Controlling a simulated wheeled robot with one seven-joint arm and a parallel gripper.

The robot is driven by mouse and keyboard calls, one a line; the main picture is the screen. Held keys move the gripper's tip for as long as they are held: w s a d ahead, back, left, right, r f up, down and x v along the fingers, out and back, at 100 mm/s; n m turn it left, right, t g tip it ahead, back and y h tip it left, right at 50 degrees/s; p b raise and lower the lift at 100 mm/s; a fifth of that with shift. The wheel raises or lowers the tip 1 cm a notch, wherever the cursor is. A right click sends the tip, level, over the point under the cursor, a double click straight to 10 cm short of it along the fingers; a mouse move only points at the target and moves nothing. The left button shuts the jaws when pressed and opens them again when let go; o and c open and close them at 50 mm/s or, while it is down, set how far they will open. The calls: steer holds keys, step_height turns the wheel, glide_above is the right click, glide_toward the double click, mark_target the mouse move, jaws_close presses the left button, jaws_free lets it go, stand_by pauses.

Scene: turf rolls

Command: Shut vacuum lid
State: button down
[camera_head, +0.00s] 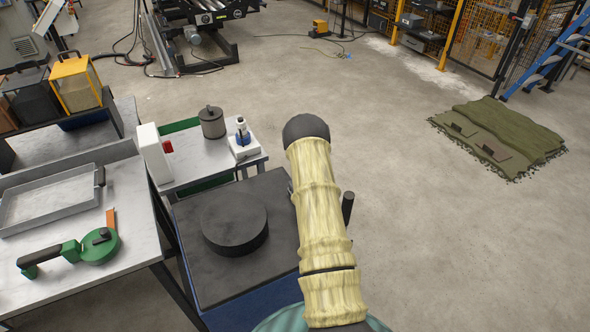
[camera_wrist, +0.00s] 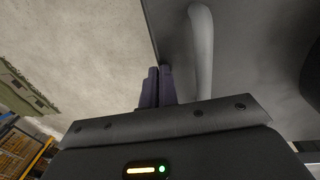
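A dark square plate (camera_head: 186,222) with a thick round black disc (camera_head: 235,222) on it lies flat on a blue-sided unit; I take this for the vacuum unit, but cannot tell which part is its lid. A short dark bar (camera_head: 347,206) shows at its right, beside my arm. In the wrist view a grey panel (camera_wrist: 255,60) carries a rounded grey handle (camera_wrist: 202,50). My gripper (camera_wrist: 158,72) has its dark fingers together, nothing visible between them, by the panel's edge and left of the handle. My arm hides the gripper in the head view.
A small table (camera_head: 196,172) with a grey canister (camera_head: 212,122) and a white-based device (camera_head: 243,140) stands behind the unit. A workbench (camera_head: 130,250) with a tray and a green tool is at left. Turf (camera_head: 500,138) lies far right; floor between is clear.

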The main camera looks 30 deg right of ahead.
steer(key=shift+s+a+f, duration=0.1)
steer(key=shift+s+f, duration=0.3)
steer(key=shift+f, duration=0.25)
steer(key=r+p, duration=0.2)
steer(key=r, duration=0.1)
steer(key=r+p, duration=0.1)
steer(key=r, duration=0.1)
steer(key=shift+w, duration=0.3)
step_height(320, 180, up, 10)
steer(key=b, duration=0.3)
steer(key=shift+r, duration=0.15)
steer(key=shift+w, duration=0.1)
steer(key=s+a+r+t, duration=0.1)
steer(key=s+a+r, duration=0.2)
steer(key=a+r, duration=0.35)
steer(key=s+a+r, duration=0.4)
steer(key=a, duration=0.6)
steer(key=s+a+r, duration=0.1)
steer(key=s+a, duration=0.4)
steer(key=s, duration=0.2)
steer(key=s+a+r+t+y, duration=0.1)
steer(key=s+a+r, duration=0.1)
steer(key=s+a, duration=0.4)
steer(key=shift+s+a+r+n+t, duration=0.3)
steer(key=shift+s+n, duration=0.1)
steer(key=shift+s, duration=0.75)
